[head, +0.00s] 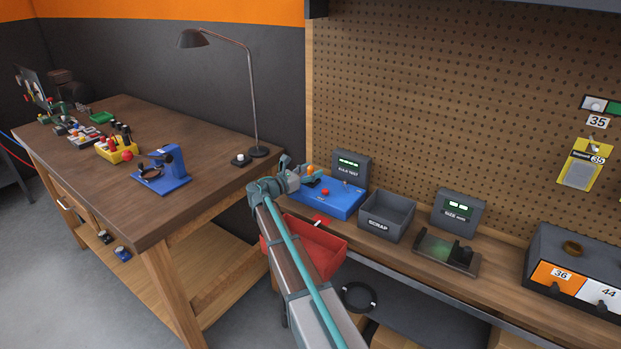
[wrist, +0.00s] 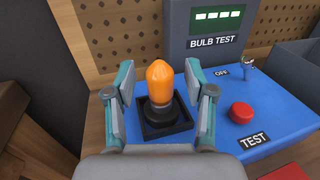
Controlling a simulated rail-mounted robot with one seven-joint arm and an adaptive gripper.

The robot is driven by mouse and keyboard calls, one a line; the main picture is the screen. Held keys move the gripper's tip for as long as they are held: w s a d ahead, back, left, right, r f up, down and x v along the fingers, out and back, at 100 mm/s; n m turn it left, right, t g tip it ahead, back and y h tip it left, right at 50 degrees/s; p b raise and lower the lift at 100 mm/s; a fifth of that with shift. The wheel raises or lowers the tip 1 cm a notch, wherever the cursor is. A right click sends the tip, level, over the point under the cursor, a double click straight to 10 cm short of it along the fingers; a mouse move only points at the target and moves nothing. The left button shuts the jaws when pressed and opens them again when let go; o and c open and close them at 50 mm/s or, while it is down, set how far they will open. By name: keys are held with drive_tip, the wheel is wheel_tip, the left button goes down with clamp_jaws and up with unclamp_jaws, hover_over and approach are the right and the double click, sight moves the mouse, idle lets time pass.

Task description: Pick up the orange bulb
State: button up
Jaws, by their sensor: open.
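The orange bulb (wrist: 160,82) stands upright in a black square socket (wrist: 165,122) on the blue bulb test base (wrist: 262,98). My gripper (wrist: 160,92) is open, with one finger on each side of the bulb and a visible gap on both sides. In the head view the bulb shows as a small orange spot (head: 310,169) beside my gripper (head: 305,177), at the left end of the blue tester (head: 338,205). My gripper and arm partly hide the socket there.
The red test button (wrist: 241,112) and a small switch (wrist: 247,66) marked OFF are right of the bulb. The bulb test display (wrist: 217,25) stands behind. A grey scrap bin (head: 387,216) is to the right, and a red bin (head: 318,248) is in front, below.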

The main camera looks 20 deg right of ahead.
clamp_jaws()
drive_tip(key=shift+r, duration=0.2)
